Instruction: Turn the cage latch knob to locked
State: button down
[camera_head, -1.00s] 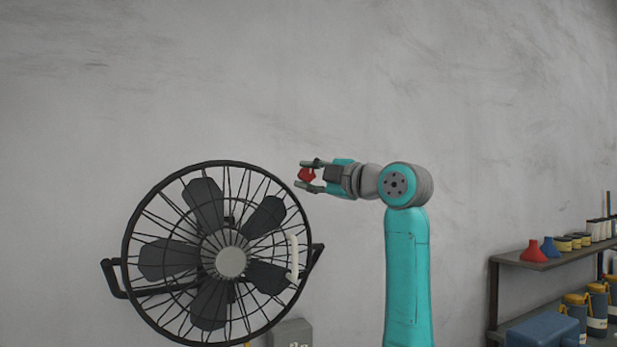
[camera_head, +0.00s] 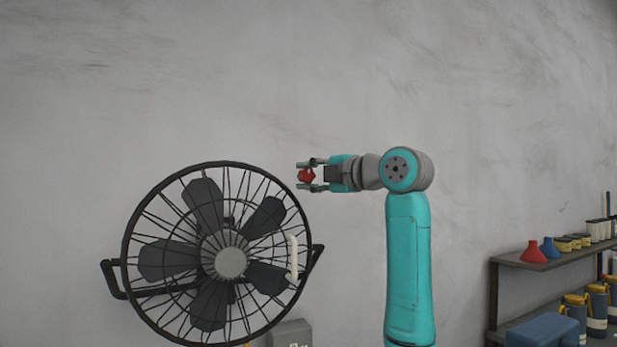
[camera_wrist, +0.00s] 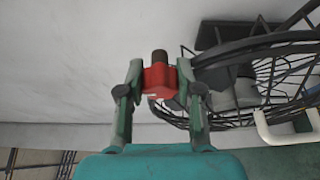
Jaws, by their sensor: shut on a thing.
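The red latch knob (camera_head: 306,176) is at the upper right of the fan, close to the rim of its cage (camera_head: 128,225). My gripper (camera_head: 305,175) reaches in from the right and has one finger above the knob and one below. In the wrist view, the red knob (camera_wrist: 158,80) sits between the two fingers of my gripper (camera_wrist: 158,85), with a dark round stub on its far side. The gripper is shut on the knob. The fan cage (camera_wrist: 225,50) is to the right of the fingers in the wrist view. Any lock marking cannot be made out.
A white handle (camera_head: 293,257) stands out from the right side of the fan cage. A grey box (camera_head: 290,333) is below the fan. A shelf (camera_head: 520,262) with funnels and several containers is at the right. The wall above is bare.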

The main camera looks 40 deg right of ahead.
jog(key=c, duration=0.7)
grip_release()
jog(key=shift+c, duration=0.2)
jog(key=s+d, duration=0.1)
jog(key=s, duration=1.1)
jog(key=shift+d, duration=0.15)
